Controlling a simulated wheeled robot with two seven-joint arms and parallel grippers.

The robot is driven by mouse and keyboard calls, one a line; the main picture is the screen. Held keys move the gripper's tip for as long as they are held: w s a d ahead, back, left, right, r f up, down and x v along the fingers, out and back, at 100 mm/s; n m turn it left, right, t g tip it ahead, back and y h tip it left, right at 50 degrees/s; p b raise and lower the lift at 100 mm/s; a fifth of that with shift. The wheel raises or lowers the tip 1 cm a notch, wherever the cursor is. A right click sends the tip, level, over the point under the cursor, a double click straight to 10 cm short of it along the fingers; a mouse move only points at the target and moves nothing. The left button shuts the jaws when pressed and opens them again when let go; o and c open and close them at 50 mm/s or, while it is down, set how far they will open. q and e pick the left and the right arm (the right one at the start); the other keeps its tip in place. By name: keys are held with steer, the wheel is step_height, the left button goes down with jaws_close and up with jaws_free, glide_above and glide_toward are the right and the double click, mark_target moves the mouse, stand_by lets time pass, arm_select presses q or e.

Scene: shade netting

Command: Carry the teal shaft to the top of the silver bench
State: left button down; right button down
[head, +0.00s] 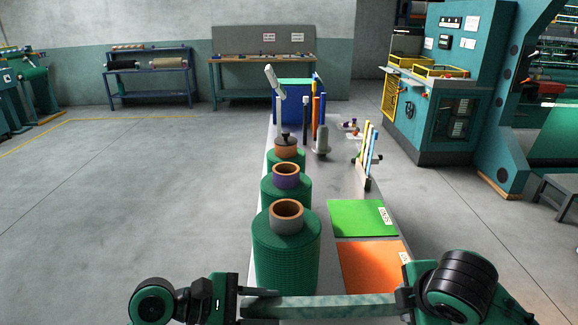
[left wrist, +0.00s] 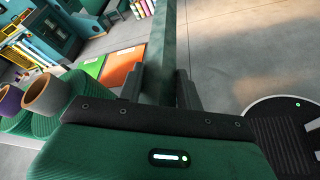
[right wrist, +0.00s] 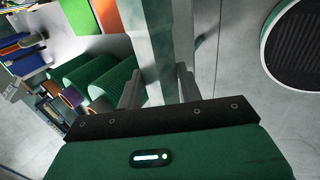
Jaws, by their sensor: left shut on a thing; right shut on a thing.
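The teal shaft (head: 330,306) is a long square bar with a mottled teal surface, lying roughly level across the bottom of the head view. My left gripper (head: 262,302) is shut on its left part; the shaft (left wrist: 160,50) stands between the fingers in the left wrist view. My right gripper (head: 404,302) is shut on its right part, and the shaft (right wrist: 158,40) shows between the fingers in the right wrist view. The long silver bench (head: 340,183) stretches away ahead, beyond the shaft. The shaft covers part of the bench's near end.
Green netting rolls (head: 286,250) line the bench's left side. A green mat (head: 362,217) and an orange mat (head: 368,268) lie at its near right. Upright colored pieces (head: 369,155) and a blue bin (head: 293,100) stand farther back. The floor left of the bench is clear.

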arm_select(q)
steer(key=shift+s+r, duration=0.15)
steer(key=shift+r, duration=0.2)
arm_select(e)
steer(key=shift+s+r, duration=0.15)
steer(key=shift+r, duration=0.3)
